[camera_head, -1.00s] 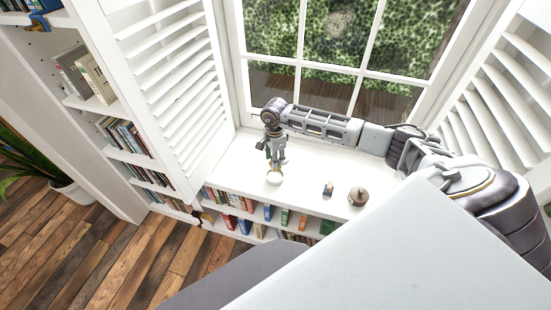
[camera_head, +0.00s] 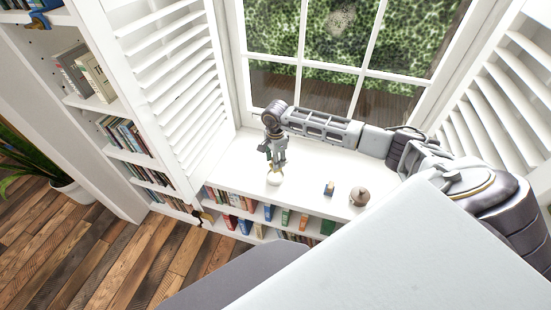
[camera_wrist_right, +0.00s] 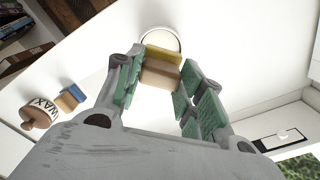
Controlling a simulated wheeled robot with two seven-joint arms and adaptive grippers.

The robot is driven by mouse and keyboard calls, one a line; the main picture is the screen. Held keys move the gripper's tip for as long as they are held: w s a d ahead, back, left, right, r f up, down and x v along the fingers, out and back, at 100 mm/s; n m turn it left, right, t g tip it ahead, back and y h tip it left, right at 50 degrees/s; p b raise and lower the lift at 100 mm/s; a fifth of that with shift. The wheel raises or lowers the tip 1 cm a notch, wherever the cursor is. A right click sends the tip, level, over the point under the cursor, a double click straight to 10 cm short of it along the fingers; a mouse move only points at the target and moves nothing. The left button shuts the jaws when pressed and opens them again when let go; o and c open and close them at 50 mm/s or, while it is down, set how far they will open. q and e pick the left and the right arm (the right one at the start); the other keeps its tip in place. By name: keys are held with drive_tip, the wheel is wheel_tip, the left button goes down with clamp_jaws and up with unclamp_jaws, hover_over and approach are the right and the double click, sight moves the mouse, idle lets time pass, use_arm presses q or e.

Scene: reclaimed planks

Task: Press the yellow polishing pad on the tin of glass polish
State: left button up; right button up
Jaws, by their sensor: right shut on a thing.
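My right gripper (camera_head: 276,163) is over the white sill, its fingers pointing down at the tin. It is shut on the polishing pad, a tan block (camera_wrist_right: 160,74) with a yellow face (camera_wrist_right: 163,54), which shows between the green finger pads in the right wrist view. The tin of glass polish (camera_wrist_right: 159,37) is a round, pale, open tin beyond the yellow face; it also stands on the sill in the head view (camera_head: 274,181). The pad covers part of the tin. I cannot tell whether pad and tin touch. My left gripper is not in view.
A brown-lidded jar marked WAX (camera_wrist_right: 38,113) stands on the sill with a blue-faced block (camera_wrist_right: 70,97) beside it. Books fill shelves (camera_head: 245,232) below the sill. White shutters (camera_head: 170,80) flank the window. A pale smudge (camera_head: 341,20) marks the glass.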

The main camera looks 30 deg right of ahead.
drive_tip(key=shift+f+b, duration=0.5)
drive_tip(key=shift+f, duration=1.15)
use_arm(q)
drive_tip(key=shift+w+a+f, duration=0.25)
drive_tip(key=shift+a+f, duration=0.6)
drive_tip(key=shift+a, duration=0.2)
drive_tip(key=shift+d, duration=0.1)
use_arm(e)
drive_tip(key=shift+b, duration=0.45)
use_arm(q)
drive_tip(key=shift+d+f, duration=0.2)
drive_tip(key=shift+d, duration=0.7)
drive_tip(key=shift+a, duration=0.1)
